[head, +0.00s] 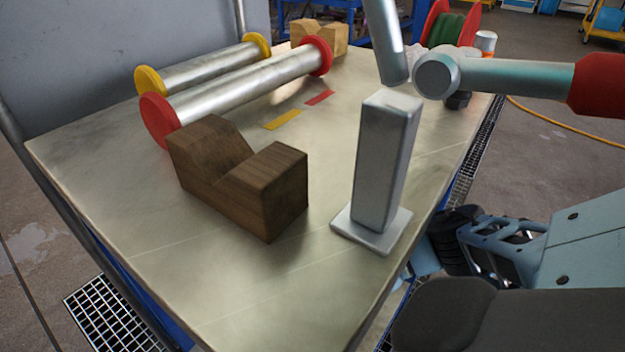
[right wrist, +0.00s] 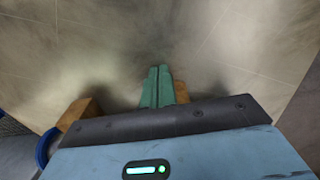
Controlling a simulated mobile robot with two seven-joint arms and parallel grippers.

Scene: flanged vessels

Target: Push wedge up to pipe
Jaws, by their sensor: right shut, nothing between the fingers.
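A dark brown wooden wedge block (head: 240,178) with a V notch stands on the table, close to the near red flange of a silver pipe (head: 250,83). I cannot tell whether they touch. A second pipe (head: 205,68) with yellow flanges lies alongside. A lighter wooden wedge block (head: 320,36) stands at the back by the pipes' far ends. My right gripper (right wrist: 157,72) shows in the right wrist view, its green fingers shut and empty above the table. Light wood shows beside the fingers and at the left. In the head view my right gripper is out of sight; my left gripper is not seen.
A grey metal post (head: 382,165) on a square base stands at the table's front right. A red-and-green spool (head: 447,28) is at the back right. Red and yellow strips (head: 283,119) mark the table. The front of the table (head: 270,290) is clear.

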